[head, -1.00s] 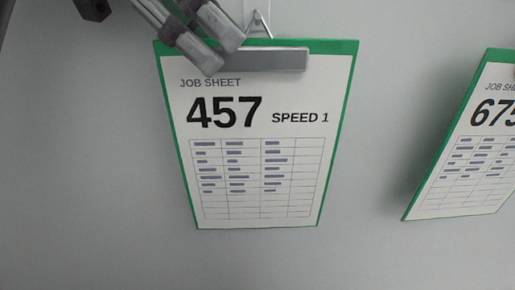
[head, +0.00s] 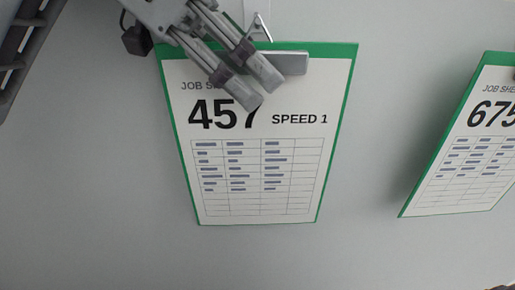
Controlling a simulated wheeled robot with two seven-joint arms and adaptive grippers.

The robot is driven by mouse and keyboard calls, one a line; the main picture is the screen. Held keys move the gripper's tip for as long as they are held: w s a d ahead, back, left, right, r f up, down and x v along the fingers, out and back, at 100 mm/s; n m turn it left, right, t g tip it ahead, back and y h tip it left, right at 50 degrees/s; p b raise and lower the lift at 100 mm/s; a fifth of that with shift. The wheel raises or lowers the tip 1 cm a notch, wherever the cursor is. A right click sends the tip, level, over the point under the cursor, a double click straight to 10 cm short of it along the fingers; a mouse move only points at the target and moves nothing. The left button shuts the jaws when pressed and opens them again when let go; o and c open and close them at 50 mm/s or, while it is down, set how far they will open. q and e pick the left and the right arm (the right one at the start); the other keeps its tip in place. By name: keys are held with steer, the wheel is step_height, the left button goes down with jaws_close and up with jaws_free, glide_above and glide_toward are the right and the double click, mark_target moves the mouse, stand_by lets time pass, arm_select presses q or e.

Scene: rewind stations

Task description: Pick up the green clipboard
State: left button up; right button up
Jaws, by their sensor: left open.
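A green clipboard (head: 325,150) hangs on the grey wall in the middle of the head view, from a hook at its top. It holds a white job sheet reading 457, SPEED 1, under a grey clip (head: 292,63). My left gripper (head: 256,93) comes in from the upper left. Its two fingers lie across the clipboard's upper left part in the picture, covering part of the clip and the number. The fingers are open with a narrow gap and nothing shows between them. I cannot tell whether they touch the board. My right gripper is not in view.
A second green clipboard (head: 463,180) with a job sheet reading 675 hangs to the right, cut off by the picture edge. The wall (head: 110,200) is bare to the left, below and between the boards.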

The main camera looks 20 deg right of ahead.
arm_select(q)
jaws_close()
steer(key=shift+r+b, duration=0.25)
steer(key=shift+b, duration=0.15)
stand_by(0.6)
steer(key=s+a+b, duration=0.2)
steer(key=s, duration=0.6)
steer(key=s+a+b, duration=0.2)
steer(key=s+a, duration=0.1)
steer(key=s, duration=0.6)
steer(key=shift+s, duration=0.15)
